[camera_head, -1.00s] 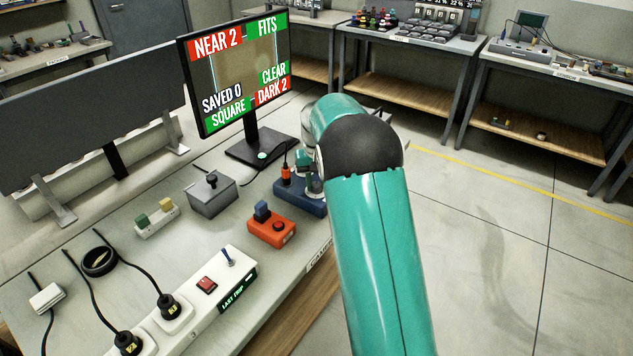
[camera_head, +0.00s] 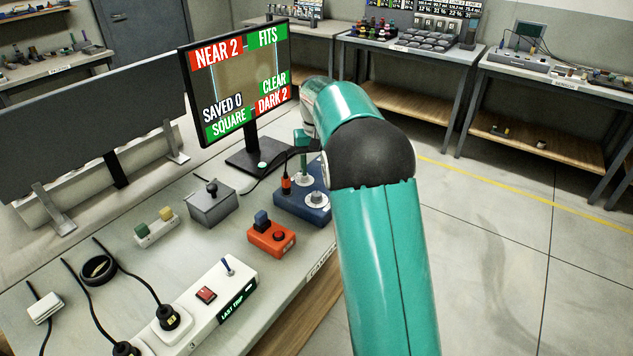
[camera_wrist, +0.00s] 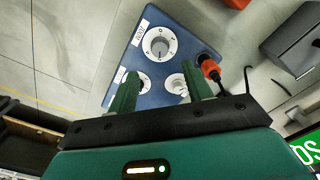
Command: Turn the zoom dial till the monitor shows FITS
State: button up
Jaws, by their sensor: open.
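The monitor (camera_head: 240,78) shows FITS on green at its top right. It also shows NEAR 2 and DARK 2 on red, CLEAR and SQUARE on green, and SAVED 0. A blue control box (camera_head: 296,204) stands right of the monitor's foot, partly behind my arm. In the wrist view the box bears a large round dial (camera_wrist: 160,45) and two smaller-looking round controls (camera_wrist: 138,83) nearer my gripper.
An orange plug (camera_wrist: 209,69) with a cable sits at the box's edge. On the bench are an orange box (camera_head: 271,240), a grey joystick box (camera_head: 211,203) and a white power strip (camera_head: 222,300). Open floor lies right of the bench.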

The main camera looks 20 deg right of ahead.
jog(key=shift+r, duration=2.4)
jog(key=s+a+r+t, duration=0.1)
jog(key=s+a+r, duration=0.2)
jog(key=s, duration=0.3)
jog(key=s+a+r+n+t, duration=0.1)
jog(key=s+a+r, duration=0.2)
jog(key=s, duration=0.4)
jog(key=s+a+r+t, duration=0.1)
jog(key=s+a+r, duration=0.25)
jog(key=s, duration=0.25)
jog(key=s+a+f+t, duration=0.1)
jog(key=s+f, duration=0.2)
jog(key=s, duration=0.5)
jog(key=s+a+f+n+t, duration=0.1)
jog(key=s+a+f, duration=0.1)
jog(key=s, duration=0.7)
jog(key=shift+a+f+t, duration=0.3)
jog(key=shift+f, duration=0.25)
